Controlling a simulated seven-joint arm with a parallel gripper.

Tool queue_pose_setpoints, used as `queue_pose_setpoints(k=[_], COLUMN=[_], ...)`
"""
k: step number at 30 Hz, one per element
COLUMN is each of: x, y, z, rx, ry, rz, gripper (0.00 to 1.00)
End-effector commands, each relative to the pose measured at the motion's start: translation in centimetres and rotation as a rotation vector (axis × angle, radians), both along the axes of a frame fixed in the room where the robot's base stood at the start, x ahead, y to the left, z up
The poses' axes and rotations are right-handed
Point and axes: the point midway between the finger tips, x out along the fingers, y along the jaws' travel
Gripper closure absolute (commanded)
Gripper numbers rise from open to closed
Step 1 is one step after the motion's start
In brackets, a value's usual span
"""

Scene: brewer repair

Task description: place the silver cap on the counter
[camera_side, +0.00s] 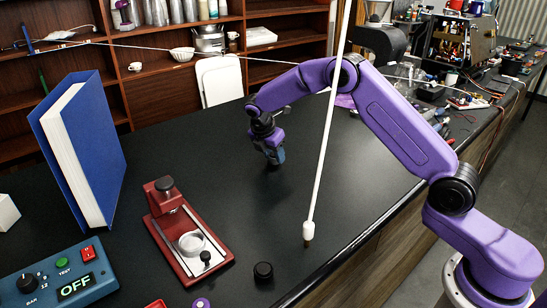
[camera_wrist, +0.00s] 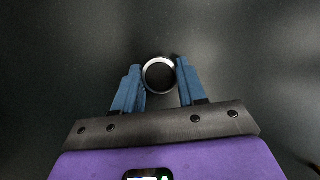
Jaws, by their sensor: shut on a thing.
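My gripper (camera_side: 274,157) is low over the middle of the black counter (camera_side: 330,185), fingers pointing down. In the wrist view, the blue fingers of my gripper (camera_wrist: 158,66) are closed around the silver cap (camera_wrist: 159,75), seen as a bright round rim with a dark centre. In the side view the cap cannot be made out at the fingertips. The fingertips are at or just above the counter; I cannot tell whether the cap touches it.
Nearby are a small black knob (camera_side: 263,271), a blue control box (camera_side: 58,278) reading OFF, and a blue book (camera_side: 80,150). A white rod (camera_side: 325,140) crosses the view. The counter around my gripper is clear.

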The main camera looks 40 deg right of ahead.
Motion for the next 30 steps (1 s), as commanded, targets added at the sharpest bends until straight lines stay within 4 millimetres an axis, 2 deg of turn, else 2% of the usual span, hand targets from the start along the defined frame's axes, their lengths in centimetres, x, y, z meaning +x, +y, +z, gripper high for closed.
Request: queue_pose_setpoints(k=[4, 8, 15, 24, 30], x=[0.0, -1.7, -5.4, -10.9, -13.0], y=[0.1, 0.1, 0.0, 0.0, 0.1], z=[2.3, 4.1, 8.4, 10.5, 11.5], rx=[0.001, 0.001, 0.001, 0.0, 0.001], ry=[-0.004, -0.004, -0.005, -0.002, -0.002], rz=[0.0, 0.001, 0.0, 0.001, 0.0], gripper=[0.98, 0.98, 0.98, 0.98, 0.98])
